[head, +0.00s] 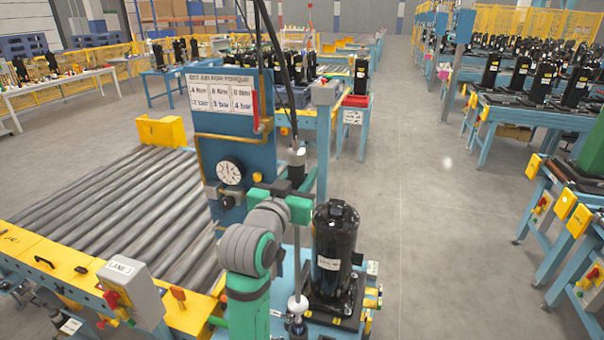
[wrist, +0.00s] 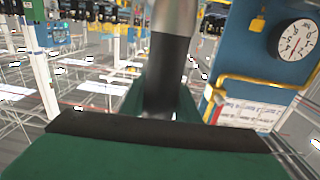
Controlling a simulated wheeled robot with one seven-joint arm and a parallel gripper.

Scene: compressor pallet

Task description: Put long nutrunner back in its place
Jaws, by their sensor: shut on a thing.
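The long nutrunner (head: 297,158) stands upright in the head view, with a silver upper body and a thin shaft running down beside the black compressor (head: 335,250). My gripper (head: 291,190) is shut around its upper part, below the silver section. In the wrist view the tool's dark grip (wrist: 168,75) stands between the dark-padded fingers of my gripper (wrist: 160,125). The shaft's lower end is near a white round piece (head: 298,304) on the blue stand; whether it sits in a holder there I cannot tell.
A blue panel (head: 222,145) with a dial gauge (head: 229,172) and yellow pipe stands just left of the tool. Black hoses (head: 272,55) hang above it. A roller conveyor (head: 120,205) lies to the left. The floor aisle (head: 440,230) on the right is clear.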

